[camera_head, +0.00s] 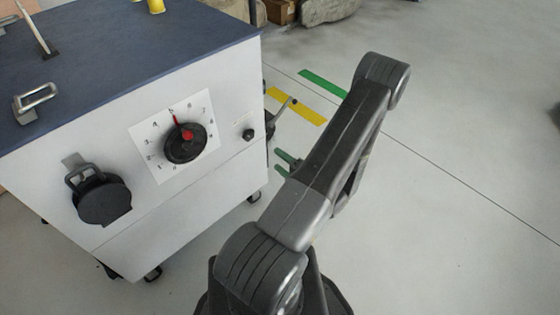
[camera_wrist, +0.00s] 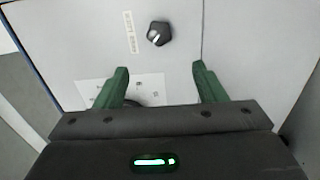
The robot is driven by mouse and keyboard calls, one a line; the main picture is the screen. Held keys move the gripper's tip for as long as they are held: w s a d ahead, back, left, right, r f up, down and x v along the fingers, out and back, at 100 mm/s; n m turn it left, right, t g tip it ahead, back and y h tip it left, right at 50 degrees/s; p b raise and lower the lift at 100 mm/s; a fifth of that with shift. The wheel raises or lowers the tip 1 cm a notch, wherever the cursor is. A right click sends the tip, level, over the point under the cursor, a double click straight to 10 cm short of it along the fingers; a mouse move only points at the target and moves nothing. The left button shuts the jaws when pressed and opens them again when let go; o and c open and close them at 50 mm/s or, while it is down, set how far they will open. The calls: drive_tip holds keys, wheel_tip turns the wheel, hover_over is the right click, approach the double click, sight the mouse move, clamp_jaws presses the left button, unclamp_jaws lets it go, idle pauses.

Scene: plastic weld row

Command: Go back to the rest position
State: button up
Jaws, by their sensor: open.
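My gripper (camera_head: 285,164) is open, with its green fingertips showing past my arm, to the right of the white cabinet (camera_head: 215,85). In the wrist view the two green fingers (camera_wrist: 162,82) stand well apart with nothing between them. They point at the cabinet's white face. A small black knob (camera_wrist: 159,33) lies beyond the fingertips, apart from them. The dial's white plate (camera_wrist: 92,92) is partly hidden behind the gripper. In the head view the black dial (camera_head: 184,143) has a red pointer turned up near the 5.
The cabinet has a dark blue top (camera_head: 110,50) with a metal handle (camera_head: 36,101). A black round fitting (camera_head: 103,201) sits on its front at left. A lever (camera_head: 283,106) sticks out on its right side. The grey floor (camera_head: 460,120) at right is clear.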

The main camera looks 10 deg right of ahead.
sight(250, 137)
drive_tip(key=shift+w, duration=0.1)
drive_tip(key=b+x, duration=0.1)
drive_tip(key=x, duration=1.2)
drive_tip(key=shift+w+a, duration=0.3)
